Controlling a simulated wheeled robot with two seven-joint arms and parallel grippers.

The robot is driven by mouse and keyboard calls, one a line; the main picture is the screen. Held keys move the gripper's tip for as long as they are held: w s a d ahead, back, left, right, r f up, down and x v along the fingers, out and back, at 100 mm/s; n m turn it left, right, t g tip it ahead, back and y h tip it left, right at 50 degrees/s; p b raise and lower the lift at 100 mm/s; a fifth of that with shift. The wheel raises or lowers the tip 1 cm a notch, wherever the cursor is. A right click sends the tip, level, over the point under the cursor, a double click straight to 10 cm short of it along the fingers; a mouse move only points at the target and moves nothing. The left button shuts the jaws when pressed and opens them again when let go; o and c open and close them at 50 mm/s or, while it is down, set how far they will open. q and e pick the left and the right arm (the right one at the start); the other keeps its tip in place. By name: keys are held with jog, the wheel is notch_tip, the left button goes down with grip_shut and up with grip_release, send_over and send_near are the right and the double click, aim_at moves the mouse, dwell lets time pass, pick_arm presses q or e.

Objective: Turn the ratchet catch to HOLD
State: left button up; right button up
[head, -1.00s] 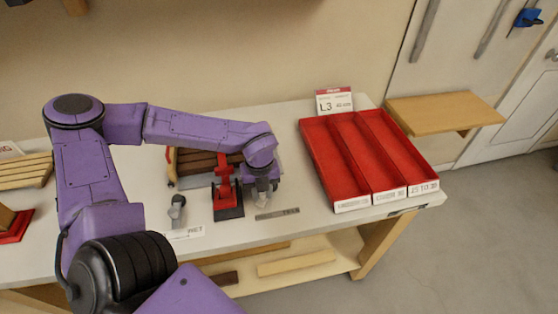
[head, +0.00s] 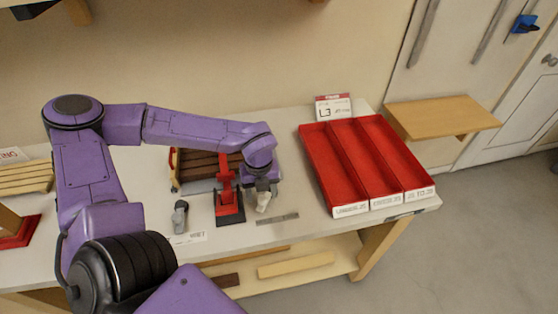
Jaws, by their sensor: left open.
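A red fixture on a dark base (head: 229,205) stands on the bench and looks like the ratchet device. Its catch is too small to make out, and so is its setting. My left gripper (head: 264,204) points down just to the right of this fixture, with its fingers open close to the bench top. I cannot tell whether it touches the fixture. A grey strip (head: 277,219) lies on the bench in front of the gripper. A small grey upright part (head: 181,216) stands to the left of the fixture, behind a white label (head: 188,238). My right gripper is not in view.
A red tray with three compartments (head: 340,182) stands on the right of the bench, with a sign marked L3 (head: 334,107) behind it. Brown slats (head: 200,166) lie behind the fixture. A wooden shelf (head: 442,112) is on the wall at right.

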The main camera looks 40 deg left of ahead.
aim_at(262, 197)
pick_arm(q)
notch_tip(262, 197, up, 4)
jog(key=shift+r+p, duration=0.25)
jog(key=shift+p, duration=1)
jog(key=shift+r, duration=0.85)
